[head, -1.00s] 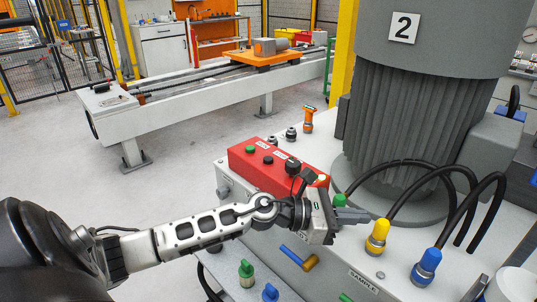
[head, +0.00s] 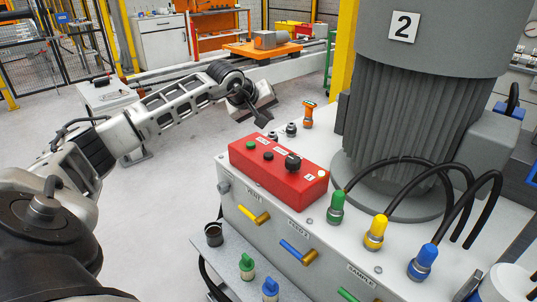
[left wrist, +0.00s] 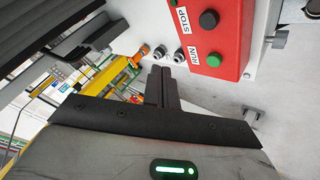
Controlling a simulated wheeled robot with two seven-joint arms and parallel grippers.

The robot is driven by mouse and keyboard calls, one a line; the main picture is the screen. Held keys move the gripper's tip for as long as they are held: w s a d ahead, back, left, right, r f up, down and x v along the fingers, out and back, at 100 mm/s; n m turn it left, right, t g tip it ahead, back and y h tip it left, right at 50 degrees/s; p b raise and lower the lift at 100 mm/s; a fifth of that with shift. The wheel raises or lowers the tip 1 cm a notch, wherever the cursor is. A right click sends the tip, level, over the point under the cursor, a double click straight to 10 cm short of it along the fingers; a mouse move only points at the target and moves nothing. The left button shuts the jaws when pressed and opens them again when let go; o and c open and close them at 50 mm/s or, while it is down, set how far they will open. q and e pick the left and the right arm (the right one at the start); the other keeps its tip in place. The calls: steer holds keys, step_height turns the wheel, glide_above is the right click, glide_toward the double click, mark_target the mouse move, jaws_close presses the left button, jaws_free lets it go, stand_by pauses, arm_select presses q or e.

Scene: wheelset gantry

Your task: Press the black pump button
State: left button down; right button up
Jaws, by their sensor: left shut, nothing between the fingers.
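The red control box (head: 262,178) sits on the grey pump housing. It carries a small black button (head: 268,156) between a green button (head: 250,145) and a large black knob (head: 292,162). In the left wrist view the black button (left wrist: 209,18) is beside the STOP label, and the green button (left wrist: 214,60) is beside the RUN label. My left gripper (head: 264,119) is shut and empty, raised above and behind the box's left end, apart from it. Its closed fingers (left wrist: 162,80) also show in the left wrist view. My right gripper is out of view.
A large grey motor (head: 425,110) marked 2 stands right of the box. Green (head: 336,205), yellow (head: 376,232) and blue (head: 424,262) hose fittings stand in front of it. The space above the buttons is clear.

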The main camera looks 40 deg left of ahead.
mark_target(266, 156)
arm_select(q)
steer(key=shift+f, duration=0.1)
